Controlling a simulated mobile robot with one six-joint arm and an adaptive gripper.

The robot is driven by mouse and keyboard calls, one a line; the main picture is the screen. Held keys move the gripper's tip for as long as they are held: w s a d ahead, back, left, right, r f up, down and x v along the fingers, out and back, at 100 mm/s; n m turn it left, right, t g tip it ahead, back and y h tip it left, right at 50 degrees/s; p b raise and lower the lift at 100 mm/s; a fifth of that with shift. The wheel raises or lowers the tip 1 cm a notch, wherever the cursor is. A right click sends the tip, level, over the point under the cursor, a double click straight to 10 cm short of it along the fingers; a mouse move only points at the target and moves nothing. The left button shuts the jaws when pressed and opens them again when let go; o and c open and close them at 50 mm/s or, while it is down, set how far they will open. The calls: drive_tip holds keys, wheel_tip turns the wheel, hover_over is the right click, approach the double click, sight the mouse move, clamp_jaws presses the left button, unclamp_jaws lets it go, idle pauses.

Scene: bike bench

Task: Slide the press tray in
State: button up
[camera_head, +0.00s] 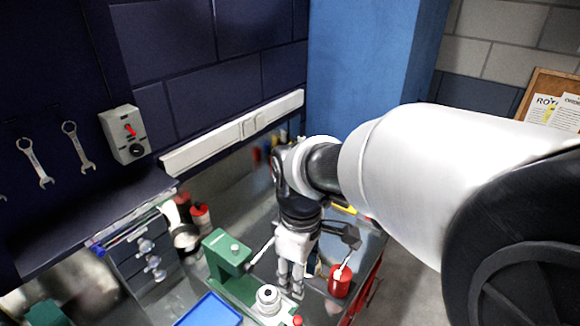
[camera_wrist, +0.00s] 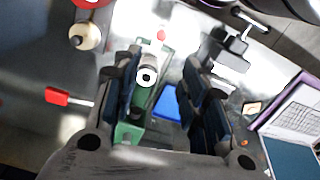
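The green press (camera_head: 228,256) stands on the bench, with a lever at its side. A low green tray-like part (camera_head: 247,290) extends from its foot and carries a silver round piece with a dark centre (camera_head: 268,298). A small red knob (camera_head: 297,321) is at its near end. In the wrist view the round piece (camera_wrist: 147,76) shows between my fingers, with the red knob (camera_wrist: 161,35) beyond. My gripper (camera_head: 291,285) points down above the bench, beside the press. Its fingers are apart and hold nothing. I cannot tell how far the tray is out.
A blue tray (camera_head: 210,311) lies on the bench by the press. A red can (camera_head: 340,280) stands to the right of my gripper. Bottles (camera_head: 200,215) and a drawer unit (camera_head: 145,255) are at left. A wall rail (camera_head: 235,132) runs behind.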

sight(297, 320)
drive_tip(key=f+b, duration=0.5)
drive_tip(key=f, duration=1.2)
drive_tip(key=shift+s+b, duration=0.2)
drive_tip(key=shift+b, duration=0.2)
drive_tip(key=shift+c, duration=0.2)
clamp_jaws()
